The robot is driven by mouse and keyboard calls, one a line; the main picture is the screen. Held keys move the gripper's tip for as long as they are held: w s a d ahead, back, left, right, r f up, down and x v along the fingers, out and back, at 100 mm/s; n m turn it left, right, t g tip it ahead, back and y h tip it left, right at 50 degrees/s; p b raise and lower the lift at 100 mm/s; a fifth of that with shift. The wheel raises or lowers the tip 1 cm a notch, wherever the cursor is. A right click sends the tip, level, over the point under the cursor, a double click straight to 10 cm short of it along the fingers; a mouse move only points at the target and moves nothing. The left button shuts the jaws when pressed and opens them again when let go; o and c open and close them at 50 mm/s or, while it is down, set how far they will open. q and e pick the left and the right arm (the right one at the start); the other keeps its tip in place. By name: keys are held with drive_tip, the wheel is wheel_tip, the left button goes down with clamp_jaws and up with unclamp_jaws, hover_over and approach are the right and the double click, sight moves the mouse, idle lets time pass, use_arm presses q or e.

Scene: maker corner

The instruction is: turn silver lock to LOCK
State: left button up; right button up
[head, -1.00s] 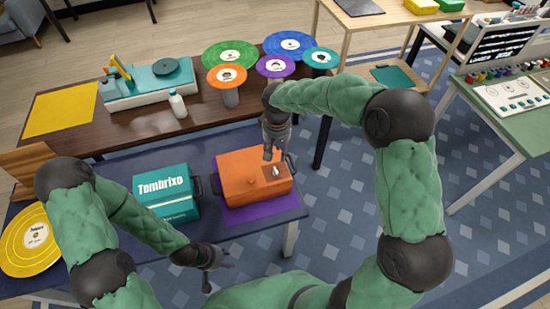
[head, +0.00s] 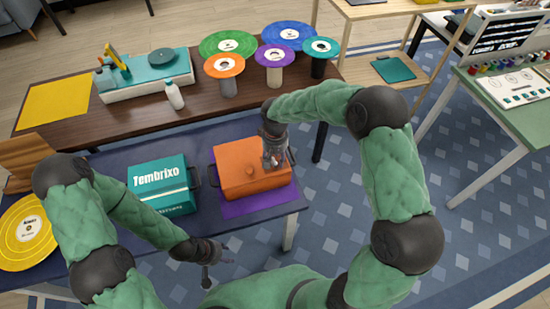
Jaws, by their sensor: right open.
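The orange box (head: 235,165) stands on a purple mat (head: 262,203) on the dark blue table, with a round orange knob on its lid. The silver lock on its right part is hidden behind my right gripper in the head view. My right gripper (head: 275,162) points down over the right part of the lid, open, with its fingers around where the lock is; I cannot tell whether they touch it. My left gripper (head: 222,255) hangs in front of the table's front edge, away from the box, and whether its fingers are apart is unclear.
A teal box (head: 160,187) lettered "Tembrixo" stands left of the orange box. A yellow record (head: 14,250) lies at the far left. Behind is a brown table (head: 130,115) with a turntable (head: 150,75), a white bottle (head: 174,95) and several coloured discs on stands.

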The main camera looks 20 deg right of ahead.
clamp_jaws()
drive_tip(key=shift+m, duration=0.3)
drive_tip(key=m, duration=0.3)
drive_tip(key=shift+m+b, duration=0.3)
drive_tip(key=shift+b, duration=0.1)
drive_tip(key=m, duration=0.2)
drive_tip(key=m+b, duration=0.1)
drive_tip(key=m, duration=0.1)
drive_tip(key=shift+s+d+m, duration=0.1)
drive_tip(key=shift+s+m, duration=0.1)
drive_tip(key=shift+m, duration=0.1)
drive_tip(key=m, duration=0.4)
drive_tip(key=shift+s+b, duration=0.1)
drive_tip(key=shift+b, duration=0.3)
drive_tip(key=shift+s+m+b, duration=0.1)
drive_tip(key=shift+m+b, duration=0.3)
drive_tip(key=shift+m, duration=2.1)
